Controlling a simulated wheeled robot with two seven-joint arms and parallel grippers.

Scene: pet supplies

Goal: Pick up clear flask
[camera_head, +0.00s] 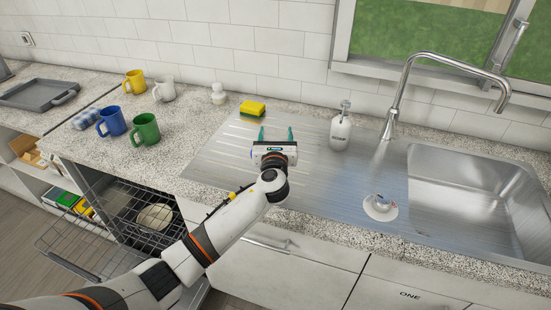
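I cannot make out a clear flask in the head view. My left gripper (275,132) is over the ridged metal drainboard, its two teal fingers spread apart. Nothing shows between the fingers. A yellow and green sponge (252,109) lies just beyond it, to the left. A white pump bottle (340,131) stands upright to its right, apart from the fingers. My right gripper is not in view.
Yellow, white, blue and green mugs stand on the left counter, the green mug (146,129) nearest. A grey tray (40,94) lies far left. The tap (392,110) and sink basin (470,180) are right. A dishwasher rack (95,235) is pulled out below.

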